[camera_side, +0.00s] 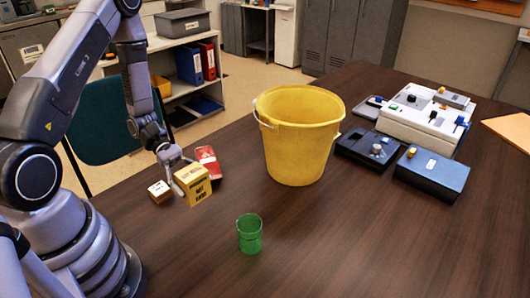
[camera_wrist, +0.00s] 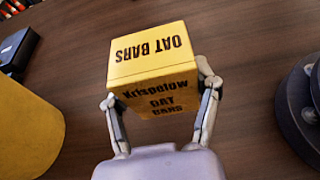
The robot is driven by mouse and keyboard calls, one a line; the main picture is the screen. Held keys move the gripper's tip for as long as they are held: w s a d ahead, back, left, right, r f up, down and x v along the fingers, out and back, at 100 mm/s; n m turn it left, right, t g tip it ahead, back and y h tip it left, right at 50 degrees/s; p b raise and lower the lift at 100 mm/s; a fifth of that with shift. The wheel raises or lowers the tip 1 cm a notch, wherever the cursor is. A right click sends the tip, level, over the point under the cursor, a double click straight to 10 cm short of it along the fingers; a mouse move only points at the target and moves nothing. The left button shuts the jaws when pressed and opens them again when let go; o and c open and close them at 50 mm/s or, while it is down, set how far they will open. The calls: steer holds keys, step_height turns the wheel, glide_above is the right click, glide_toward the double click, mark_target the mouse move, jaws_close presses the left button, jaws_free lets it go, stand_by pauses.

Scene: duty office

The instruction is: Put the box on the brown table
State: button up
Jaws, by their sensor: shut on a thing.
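The box (camera_side: 194,186) is yellow with dark lettering and sits at the end of my gripper (camera_side: 181,180), over the left part of the brown table (camera_side: 330,240). In the wrist view, the box (camera_wrist: 152,52) reads "OAT BARS". The two fingers of my gripper (camera_wrist: 157,95) press on its opposite sides, so the gripper is shut on it. Bare brown table (camera_wrist: 245,40) shows around the box in that view. I cannot tell whether the underside of the box touches the table, since it is hidden.
A red packet (camera_side: 208,162) and a small orange-and-white carton (camera_side: 160,191) are close beside the box. A yellow bucket (camera_side: 300,140) stands to its right, a green cup (camera_side: 249,234) in front. Devices (camera_side: 425,120) stand at the back right. The front right of the table is clear.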

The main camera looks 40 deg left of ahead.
steer(key=w+d+f, duration=0.1)
steer(key=w+f, duration=0.3)
steer(key=w, duration=0.5)
glide_above(244, 205)
steer(key=f, duration=0.4)
steer(key=shift+s+f, duration=0.35)
steer(key=shift+f, duration=0.05)
steer(key=shift+w+f, duration=0.2)
steer(key=shift+f, duration=0.1)
steer(key=shift+w+f, duration=0.15)
steer(key=shift+f, duration=1.5)
steer(key=o, duration=0.8)
